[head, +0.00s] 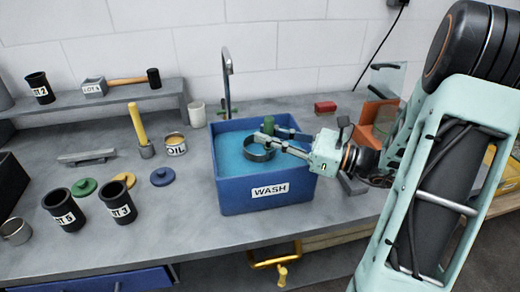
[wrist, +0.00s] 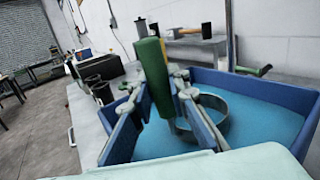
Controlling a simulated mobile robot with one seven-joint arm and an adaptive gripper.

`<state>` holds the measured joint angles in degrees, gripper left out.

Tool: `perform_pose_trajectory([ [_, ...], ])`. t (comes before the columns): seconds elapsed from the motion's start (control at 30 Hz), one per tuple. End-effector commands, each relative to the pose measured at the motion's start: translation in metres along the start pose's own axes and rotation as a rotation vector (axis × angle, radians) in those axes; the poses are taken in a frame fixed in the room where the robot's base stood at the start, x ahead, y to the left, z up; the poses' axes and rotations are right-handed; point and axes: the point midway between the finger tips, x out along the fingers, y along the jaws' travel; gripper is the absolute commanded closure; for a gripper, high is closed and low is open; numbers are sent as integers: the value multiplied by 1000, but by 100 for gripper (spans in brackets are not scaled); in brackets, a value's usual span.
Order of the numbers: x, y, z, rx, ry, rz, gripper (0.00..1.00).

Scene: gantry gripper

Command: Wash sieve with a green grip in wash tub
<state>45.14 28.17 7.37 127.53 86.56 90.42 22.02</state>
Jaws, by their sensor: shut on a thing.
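The sieve (head: 258,150) is a dark round ring with a green grip (head: 269,124). It is inside the blue wash tub (head: 240,199), which is labelled WASH and holds blue liquid. My gripper (head: 266,138) reaches into the tub from the right and is shut on the green grip. In the wrist view the green grip (wrist: 155,75) stands tilted between the fingers, and the sieve ring (wrist: 213,118) is at the liquid's surface. How deep the ring sits is hard to tell.
A tap (head: 227,80) stands behind the tub.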

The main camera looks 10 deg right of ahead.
Motion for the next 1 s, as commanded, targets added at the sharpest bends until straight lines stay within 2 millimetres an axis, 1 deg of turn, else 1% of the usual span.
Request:
perform_pose_trajectory([
  [0.03,-4,9,-34,62,43,-4,100],
  [0.33,-4,9,-34,62,43,-4,100],
  [0.6,-3,8,-27,62,44,-4,100],
  [0.9,-3,8,-26,61,44,-4,100],
  [1.0,-3,8,-22,61,44,-4,100],
])
